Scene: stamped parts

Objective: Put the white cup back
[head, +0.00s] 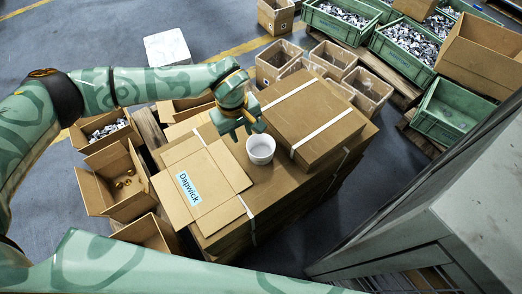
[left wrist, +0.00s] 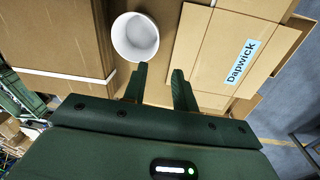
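The white cup (head: 261,150) stands upright and empty on top of the stacked cardboard boxes, between the flat "Dapwick" carton (head: 217,172) and a taller taped box (head: 312,118). My left gripper (head: 249,131) is just behind and above the cup in the head view. In the left wrist view the cup (left wrist: 135,37) lies beyond the fingertips, nearer the left finger. The two fingers of my left gripper (left wrist: 160,72) are apart with nothing between them. The cup appears clear of them, though the left fingertip is close to its rim. My right gripper is not in view.
Open cardboard boxes (head: 117,182) stand left of the stack. A grey cabinet (head: 470,215) is at the right. Bare floor lies between it and the stack.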

